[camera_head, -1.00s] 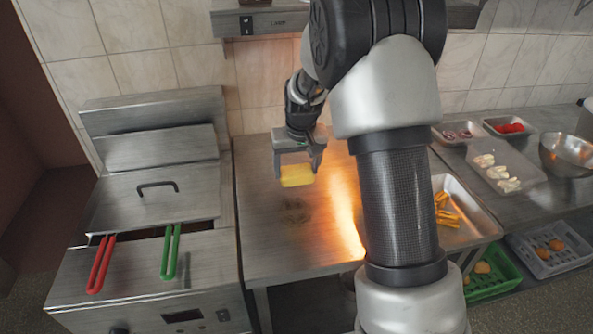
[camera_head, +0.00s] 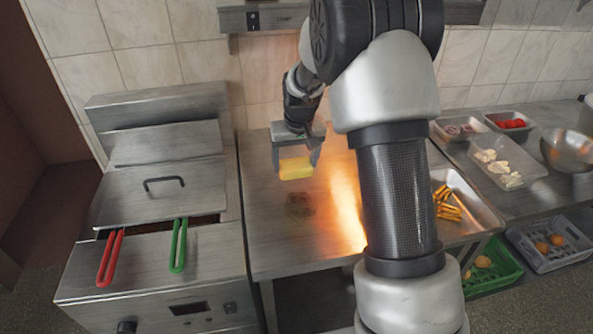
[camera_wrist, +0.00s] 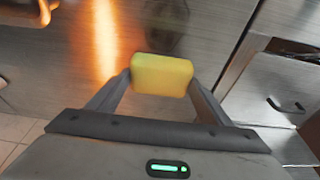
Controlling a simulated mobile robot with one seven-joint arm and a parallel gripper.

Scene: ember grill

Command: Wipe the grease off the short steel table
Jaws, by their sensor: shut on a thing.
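My gripper (camera_head: 296,165) is shut on a yellow sponge (camera_head: 295,169) and holds it over the short steel table (camera_head: 262,222). The sponge (camera_wrist: 161,75) also shows between the fingers in the wrist view. A dark grease smudge (camera_head: 299,205) lies on the table, just in front of the sponge in the head view. The smudge (camera_wrist: 166,28) is beyond the sponge in the wrist view. I cannot tell the exact gap between sponge and table.
A fryer with a red handle (camera_head: 109,258) and a green handle (camera_head: 178,246) adjoins the table's left side. A steel tray of orange-yellow sticks (camera_head: 445,204) is to the right, partly behind my arm. Food trays and a steel bowl (camera_head: 568,151) stand on the right counter.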

